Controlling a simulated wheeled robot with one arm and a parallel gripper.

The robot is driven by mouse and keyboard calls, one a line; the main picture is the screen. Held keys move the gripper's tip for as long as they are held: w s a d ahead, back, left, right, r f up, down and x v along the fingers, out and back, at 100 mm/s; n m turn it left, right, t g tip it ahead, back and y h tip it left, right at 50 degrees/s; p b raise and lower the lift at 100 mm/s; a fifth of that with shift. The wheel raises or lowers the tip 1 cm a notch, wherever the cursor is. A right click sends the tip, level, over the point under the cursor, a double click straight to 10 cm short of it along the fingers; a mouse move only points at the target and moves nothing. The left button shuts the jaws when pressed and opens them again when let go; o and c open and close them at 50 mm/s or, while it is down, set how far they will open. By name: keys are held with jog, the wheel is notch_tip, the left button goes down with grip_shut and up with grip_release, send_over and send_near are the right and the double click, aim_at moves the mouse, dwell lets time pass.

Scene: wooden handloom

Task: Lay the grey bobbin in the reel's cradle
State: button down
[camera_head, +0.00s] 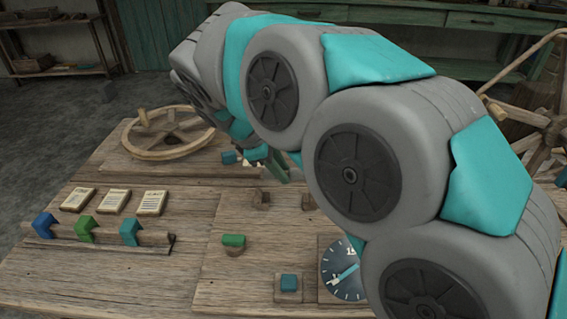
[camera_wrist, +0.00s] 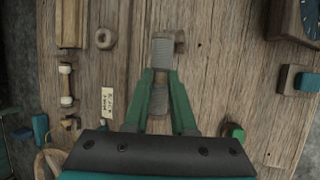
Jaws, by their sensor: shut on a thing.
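My gripper (camera_wrist: 160,74) is shut on the grey bobbin (camera_wrist: 162,52) in the wrist view. One grey end of the bobbin shows beyond the fingertips and another grey part shows between the fingers. In the head view my gripper (camera_head: 277,165) points down over the board, just behind the reel's cradle. The cradle shows as two small wooden brackets, the left one (camera_head: 261,198) and the right one, partly behind my arm (camera_head: 308,202). In the wrist view a wooden bracket (camera_wrist: 180,40) shows beside the bobbin's far end. I cannot tell whether they touch.
A green block (camera_head: 233,241), a teal block (camera_head: 290,283) and a dial (camera_head: 343,272) are on the front board. A wooden wheel (camera_head: 166,133) lies at the back left. Colored hooks (camera_head: 88,230) sit on a rail. A pale-ended bobbin (camera_wrist: 66,85) lies left in the wrist view.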

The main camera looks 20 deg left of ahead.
jog(key=shift+f+b, duration=1.55)
jog(key=shift+f, duration=1.7)
jog(key=c, duration=0.7)
grip_release()
jog(key=shift+o, duration=0.2)
jog(key=v, duration=0.8)
jog(key=shift+p, duration=0.35)
jog(key=shift+f, duration=0.15)
